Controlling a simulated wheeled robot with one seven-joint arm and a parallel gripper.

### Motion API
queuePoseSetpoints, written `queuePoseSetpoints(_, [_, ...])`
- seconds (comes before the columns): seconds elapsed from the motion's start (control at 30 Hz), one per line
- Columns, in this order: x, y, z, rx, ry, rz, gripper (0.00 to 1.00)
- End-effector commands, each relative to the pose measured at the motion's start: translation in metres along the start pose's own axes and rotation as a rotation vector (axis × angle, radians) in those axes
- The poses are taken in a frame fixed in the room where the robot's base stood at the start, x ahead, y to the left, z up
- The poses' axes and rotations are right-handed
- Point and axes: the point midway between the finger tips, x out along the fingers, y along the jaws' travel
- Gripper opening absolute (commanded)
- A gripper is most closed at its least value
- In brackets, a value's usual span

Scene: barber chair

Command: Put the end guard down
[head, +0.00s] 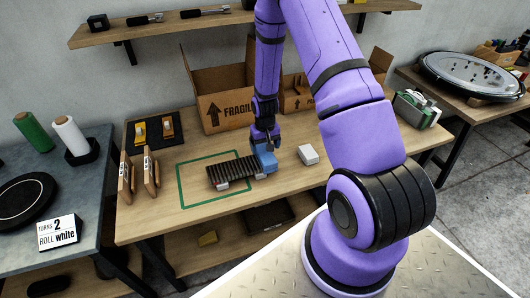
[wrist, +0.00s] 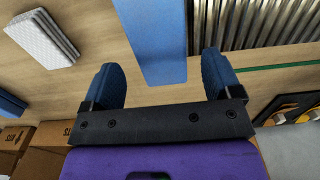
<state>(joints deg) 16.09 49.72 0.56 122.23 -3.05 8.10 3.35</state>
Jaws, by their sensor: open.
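The end guard, a blue block-like piece (head: 265,160), is at the right end of a dark ribbed part (head: 233,172) lying on the wooden table. In the wrist view the blue guard (wrist: 158,40) extends between and beyond my fingers, beside the metal ribs (wrist: 258,22). My gripper (head: 264,143) points down just above the guard. In the wrist view its blue fingers (wrist: 162,62) are spread apart, with visible gaps on both sides of the guard. The guard's lower edge and its exact contact with the ribbed part are hard to see.
A green outline (head: 181,182) on the table surrounds most of the ribbed part. A pale block (head: 308,154) lies to the right. Wooden-sided pieces (head: 151,172) stand left. An open cardboard box (head: 217,100) and a black mat (head: 153,130) are behind.

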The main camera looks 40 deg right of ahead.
Motion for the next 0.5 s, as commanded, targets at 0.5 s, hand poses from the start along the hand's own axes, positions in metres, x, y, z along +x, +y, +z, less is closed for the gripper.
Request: queuePoseSetpoints(0.5, [-0.075, 0.0, 0.0, 0.0, 0.002, 0.0, 0.84])
